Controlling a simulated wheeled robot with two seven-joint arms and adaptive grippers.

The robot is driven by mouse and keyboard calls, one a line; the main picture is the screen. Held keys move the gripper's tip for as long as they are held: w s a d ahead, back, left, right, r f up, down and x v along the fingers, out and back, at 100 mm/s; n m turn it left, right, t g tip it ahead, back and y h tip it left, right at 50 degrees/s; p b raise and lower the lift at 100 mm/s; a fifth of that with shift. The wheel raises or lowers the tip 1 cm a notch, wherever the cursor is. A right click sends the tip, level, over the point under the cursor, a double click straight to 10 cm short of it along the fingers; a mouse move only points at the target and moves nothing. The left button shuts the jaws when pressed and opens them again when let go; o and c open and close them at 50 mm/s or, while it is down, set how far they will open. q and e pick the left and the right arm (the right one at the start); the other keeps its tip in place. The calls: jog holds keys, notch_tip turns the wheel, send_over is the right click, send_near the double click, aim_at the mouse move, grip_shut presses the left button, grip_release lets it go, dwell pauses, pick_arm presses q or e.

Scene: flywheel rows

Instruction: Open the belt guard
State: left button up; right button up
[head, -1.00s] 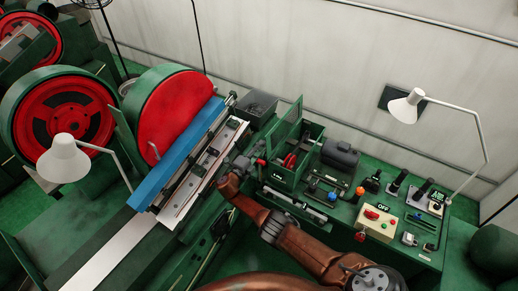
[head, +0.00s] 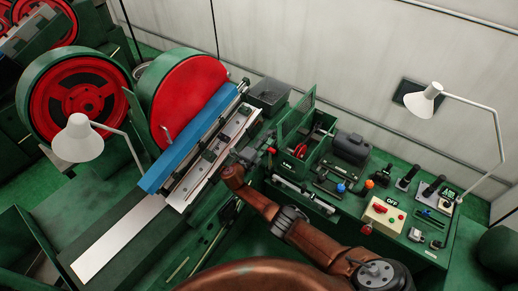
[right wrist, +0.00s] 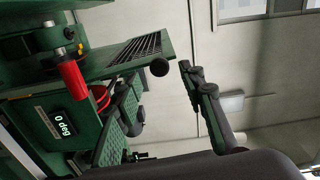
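The belt guard (head: 296,117) is a green-framed lid on a green box (head: 291,166), with red round parts inside. In the head view it stands raised from the box. In the right wrist view its slatted panel (right wrist: 140,48) ends near a round black knob (right wrist: 158,67). My right gripper (head: 246,156) is just left of the box. In the wrist view its dark fingers (right wrist: 196,82) are right of the knob, with a small apparent gap; their opening is unclear. A red handle (right wrist: 73,82) is on the box's near side. My left gripper is not in view.
A blue bar (head: 190,140) and red flywheel (head: 182,103) stand left of the box. A control box marked OFF (head: 383,215), several knobs and a black case (head: 352,147) occupy the bench to the right. White lamps (head: 424,101) stand at both sides.

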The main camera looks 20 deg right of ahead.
jog(key=v, duration=0.9)
jog(key=shift+a, duration=0.1)
jog(key=s+d+f+m+g+y+b, duration=0.1)
jog(key=s+d+f+m, duration=0.1)
jog(key=f, duration=0.6)
jog(key=s+d+f+m+g+y+b, duration=0.1)
jog(key=s+d+f+m+y, duration=0.15)
jog(key=f, duration=0.55)
jog(key=s+d+f+m+g+b, duration=0.1)
jog(key=s+f+b, duration=0.15)
jog(key=f, duration=0.55)
jog(key=s+d+f+m+g+y+b, duration=0.2)
jog(key=s+f+m, duration=0.3)
jog(key=s+f, duration=0.6)
jog(key=s+d+f+m+g+y+b, duration=0.1)
jog(key=s+f+m+g+y, duration=0.3)
jog(key=f, duration=1)
jog(key=s+f+m+y+b, duration=0.1)
jog(key=s+f+m+b, duration=0.2)
jog(key=s+f+m, duration=0.5)
jog(key=s+d+f+m+y+b, duration=0.1)
jog(key=s+f+m, duration=0.8)
jog(key=s, duration=1.3)
jog(key=s+f+m+y+b, duration=0.3)
jog(key=s+f+m+b, duration=0.2)
jog(key=s+f+m, duration=0.3)
jog(key=s+m, duration=0.3)
jog(key=s, duration=0.4)
jog(key=shift+d+f, duration=0.4)
